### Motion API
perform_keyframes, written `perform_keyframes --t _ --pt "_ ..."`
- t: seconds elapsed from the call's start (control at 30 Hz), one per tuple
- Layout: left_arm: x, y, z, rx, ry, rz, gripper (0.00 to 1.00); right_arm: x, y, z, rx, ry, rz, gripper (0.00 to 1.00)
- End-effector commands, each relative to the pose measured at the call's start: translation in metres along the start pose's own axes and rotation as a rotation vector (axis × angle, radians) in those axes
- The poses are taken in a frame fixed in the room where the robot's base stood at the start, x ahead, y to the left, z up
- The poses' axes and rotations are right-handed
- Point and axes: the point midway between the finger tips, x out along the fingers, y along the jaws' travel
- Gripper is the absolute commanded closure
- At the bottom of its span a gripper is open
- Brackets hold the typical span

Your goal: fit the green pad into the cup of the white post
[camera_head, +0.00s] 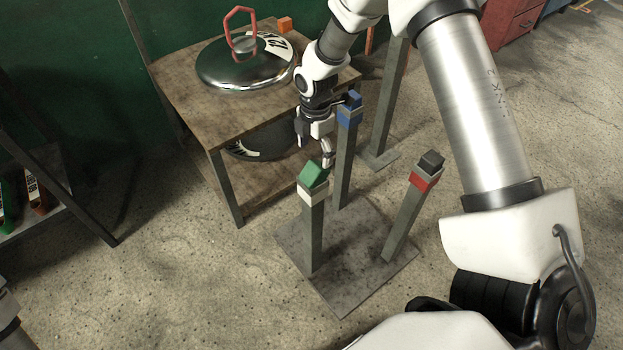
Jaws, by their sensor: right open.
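The green pad (313,174) sits on top of the white post's cup (312,196). It looks tilted and turned relative to the cup, with its upper part standing above the rim. I cannot tell how deep it sits. The white post (312,240) stands upright on a grey base plate. My right gripper (315,148) is open with its fingers pointing down, just behind and above the green pad in the picture. It appears apart from the pad and empty. My left gripper is not in view.
The blue-topped post (349,108) stands close to the right gripper. The red-cupped post with a dark pad (427,168) stands at the right of the base plate (345,285). A wooden table (190,95) with a shiny lid (246,66) is behind.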

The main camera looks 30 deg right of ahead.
Motion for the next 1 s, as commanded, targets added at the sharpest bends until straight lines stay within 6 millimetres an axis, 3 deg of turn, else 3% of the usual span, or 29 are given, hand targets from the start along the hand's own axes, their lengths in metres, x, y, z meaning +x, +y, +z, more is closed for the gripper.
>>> perform_keyframes --t 0.33,0.6,0.63,0.8,0.83,0.93,0.97,1.0 --pt "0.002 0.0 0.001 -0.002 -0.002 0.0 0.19 0.055 0.003 0.004 -0.003 -0.001 -0.001 0.19" --pt "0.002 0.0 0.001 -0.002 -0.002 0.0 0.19 0.063 0.003 0.004 -0.003 -0.001 0.002 0.19" --pt "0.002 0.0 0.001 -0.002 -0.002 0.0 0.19 0.063 0.003 0.004 -0.003 -0.001 0.002 0.22" --pt "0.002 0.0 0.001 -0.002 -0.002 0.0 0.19 0.063 0.003 0.004 -0.003 -0.001 0.002 0.82" --pt "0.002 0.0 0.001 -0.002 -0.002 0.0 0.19 0.063 0.003 0.004 -0.003 -0.001 0.001 0.89" --pt "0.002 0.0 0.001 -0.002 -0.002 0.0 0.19 0.063 0.003 0.004 -0.003 -0.001 0.001 0.89" --pt "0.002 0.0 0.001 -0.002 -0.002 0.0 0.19 0.063 0.003 0.004 -0.003 -0.001 0.001 0.96" --pt "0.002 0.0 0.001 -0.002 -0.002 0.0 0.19 0.064 0.003 0.004 -0.003 -0.001 0.001 0.96"
